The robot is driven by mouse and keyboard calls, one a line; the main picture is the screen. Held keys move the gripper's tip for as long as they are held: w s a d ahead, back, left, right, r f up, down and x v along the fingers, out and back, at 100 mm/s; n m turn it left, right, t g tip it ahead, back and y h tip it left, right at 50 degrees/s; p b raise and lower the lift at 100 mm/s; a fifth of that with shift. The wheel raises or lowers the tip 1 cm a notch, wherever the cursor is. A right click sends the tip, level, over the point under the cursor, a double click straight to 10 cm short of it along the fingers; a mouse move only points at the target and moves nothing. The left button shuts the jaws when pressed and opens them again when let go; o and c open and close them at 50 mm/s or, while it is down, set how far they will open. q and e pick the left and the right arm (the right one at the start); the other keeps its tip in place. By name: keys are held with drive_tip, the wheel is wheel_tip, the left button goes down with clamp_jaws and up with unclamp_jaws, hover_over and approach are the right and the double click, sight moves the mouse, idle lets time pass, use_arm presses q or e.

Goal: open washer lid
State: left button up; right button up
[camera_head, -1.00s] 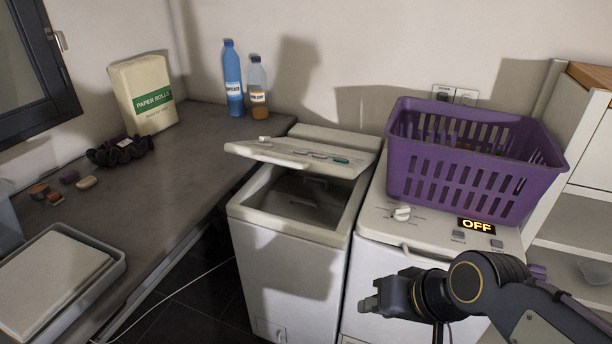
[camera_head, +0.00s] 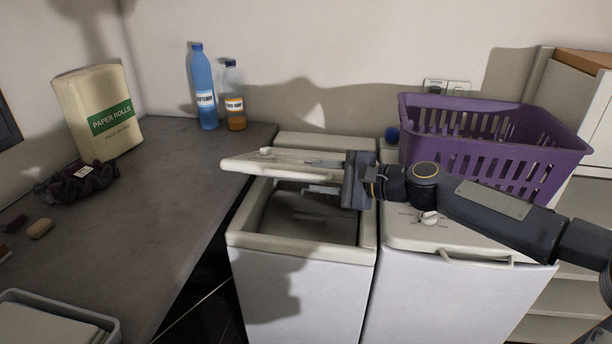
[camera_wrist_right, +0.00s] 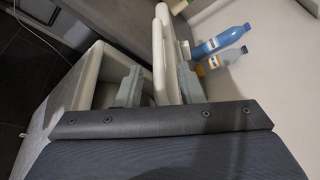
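The left toploader washer (camera_head: 300,290) stands beside the counter. Its white lid (camera_head: 245,163) is partly raised, and the dark tub opening shows below it. My right gripper (camera_head: 318,177) is at the lid's right side, one finger above the lid and one below it. In the right wrist view the lid (camera_wrist_right: 161,50) lies between the two spread fingers of the gripper (camera_wrist_right: 158,85), with a gap on the left finger's side. Contact with the other finger is unclear. My left gripper is not in view.
A second toploader (camera_head: 460,295) stands at the right, with a purple basket (camera_head: 490,160) on top close to my right arm. A blue bottle (camera_head: 203,90), an amber bottle (camera_head: 234,100) and paper rolls (camera_head: 98,110) stand on the counter (camera_head: 175,195).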

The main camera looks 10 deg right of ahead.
sight(312, 176)
drive_tip(key=shift+x, duration=2.2)
drive_tip(key=shift+s, duration=0.1)
clamp_jaws()
